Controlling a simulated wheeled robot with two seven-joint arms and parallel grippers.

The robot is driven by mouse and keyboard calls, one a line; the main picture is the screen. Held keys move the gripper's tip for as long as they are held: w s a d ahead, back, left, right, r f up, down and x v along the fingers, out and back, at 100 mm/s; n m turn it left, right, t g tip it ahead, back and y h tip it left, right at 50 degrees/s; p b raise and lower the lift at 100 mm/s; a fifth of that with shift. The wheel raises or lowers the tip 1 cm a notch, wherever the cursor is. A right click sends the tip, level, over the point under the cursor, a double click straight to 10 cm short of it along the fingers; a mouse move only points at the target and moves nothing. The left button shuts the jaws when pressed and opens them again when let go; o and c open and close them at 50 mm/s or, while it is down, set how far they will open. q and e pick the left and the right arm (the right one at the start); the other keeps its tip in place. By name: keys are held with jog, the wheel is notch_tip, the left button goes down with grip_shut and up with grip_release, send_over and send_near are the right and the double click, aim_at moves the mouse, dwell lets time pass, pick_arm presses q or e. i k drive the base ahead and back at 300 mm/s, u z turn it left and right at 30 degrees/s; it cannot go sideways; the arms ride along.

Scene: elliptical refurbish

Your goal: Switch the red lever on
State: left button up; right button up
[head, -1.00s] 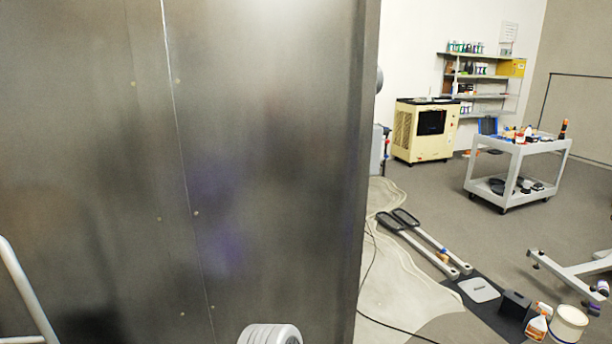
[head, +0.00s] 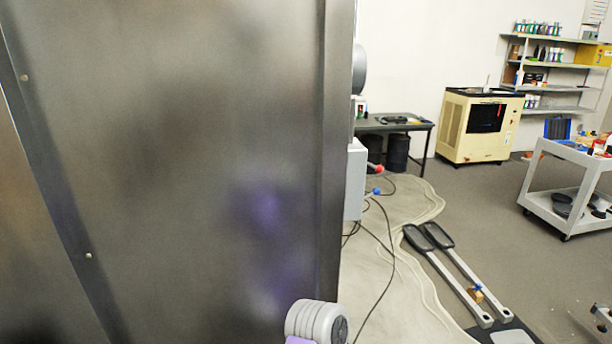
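A grey box (head: 355,180) shows at the right edge of the large metal panel, partly hidden behind it. A small red-ended lever (head: 375,168) sticks out to the right from the box's side. A small blue knob (head: 376,190) shows just below it. I cannot tell the lever's setting from here. Neither of my grippers is in view. Only a grey rounded part of my arm shows at the bottom, left of and below the box.
The metal panel (head: 180,150) fills the left half, close to me. Cables (head: 385,250) lie on the pale floor patch right of it. Long grey bars (head: 460,275) lie on the floor. A dark table (head: 400,125), a cream machine (head: 478,125) and a white cart (head: 570,190) stand farther back.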

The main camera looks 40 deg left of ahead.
aim_at(379, 170)
jog(key=i, duration=2.65)
jog(key=u, duration=1.9)
jog(key=i, duration=2.15)
jog(key=u, duration=1.4)
jog(key=i, duration=0.5)
jog(key=u, duration=2.45)
